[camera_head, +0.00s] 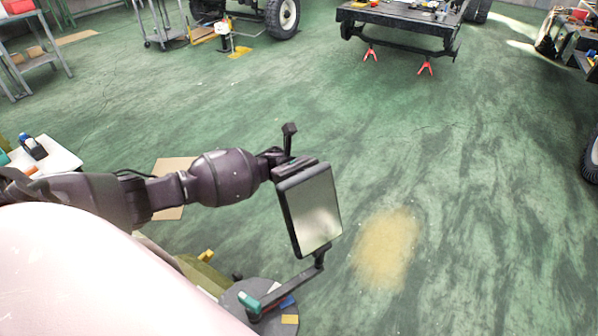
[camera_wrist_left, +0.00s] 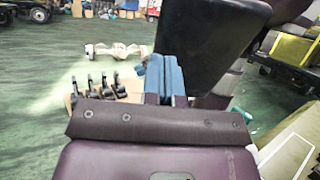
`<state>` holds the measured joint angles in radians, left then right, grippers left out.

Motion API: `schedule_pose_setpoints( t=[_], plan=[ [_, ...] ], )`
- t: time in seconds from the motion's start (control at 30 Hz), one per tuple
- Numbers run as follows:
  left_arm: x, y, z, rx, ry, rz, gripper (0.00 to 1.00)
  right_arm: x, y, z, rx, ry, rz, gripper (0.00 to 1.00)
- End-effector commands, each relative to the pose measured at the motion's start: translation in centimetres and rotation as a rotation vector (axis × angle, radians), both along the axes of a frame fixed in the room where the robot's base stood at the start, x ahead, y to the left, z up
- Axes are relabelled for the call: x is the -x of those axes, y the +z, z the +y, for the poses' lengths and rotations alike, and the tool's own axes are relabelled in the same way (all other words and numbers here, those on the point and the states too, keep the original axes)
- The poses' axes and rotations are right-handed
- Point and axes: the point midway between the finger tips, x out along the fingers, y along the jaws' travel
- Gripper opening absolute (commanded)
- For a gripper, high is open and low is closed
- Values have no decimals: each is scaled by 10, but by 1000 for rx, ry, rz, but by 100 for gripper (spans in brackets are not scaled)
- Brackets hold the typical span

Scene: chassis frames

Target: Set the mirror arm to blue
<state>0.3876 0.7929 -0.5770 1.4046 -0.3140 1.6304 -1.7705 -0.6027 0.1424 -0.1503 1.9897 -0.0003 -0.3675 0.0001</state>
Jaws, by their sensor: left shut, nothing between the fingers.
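The mirror (camera_head: 313,210) is a dark-framed rectangular panel, upright and slightly tilted, on the far end of a dark mirror arm (camera_head: 290,283). The arm runs down-left over a grey round disc (camera_head: 235,307). On the disc, a teal mark (camera_head: 249,301) is by the arm's lower end, a blue mark (camera_head: 287,302) is right of the arm, and a yellow mark (camera_head: 290,319) is nearer me. My left gripper (camera_wrist_left: 164,78) is shut and empty beside the mirror's dark back (camera_wrist_left: 210,42). I cannot tell whether they touch. In the head view, the mirror hides its fingertips. My right gripper is out of view.
A white-topped stand (camera_head: 55,160) is at the left. A cardboard sheet (camera_head: 172,185) lies on the floor under my left arm. The green floor is open right of the mirror, with a yellow patch (camera_head: 385,248). A chassis frame (camera_head: 400,18) stands far back.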

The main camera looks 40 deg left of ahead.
Motion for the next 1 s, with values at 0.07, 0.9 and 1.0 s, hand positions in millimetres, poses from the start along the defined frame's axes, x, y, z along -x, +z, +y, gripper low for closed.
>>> schedule_pose_setpoints(
  t=[0.07,0.9,1.0],
  plan=[
    [4,7,-8,0,-3,-1,0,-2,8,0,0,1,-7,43],
    [10,5,-41,3,-1,4,0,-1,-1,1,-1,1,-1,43],
    [10,7,-45,1,1,2,0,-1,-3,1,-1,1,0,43]
  ],
)
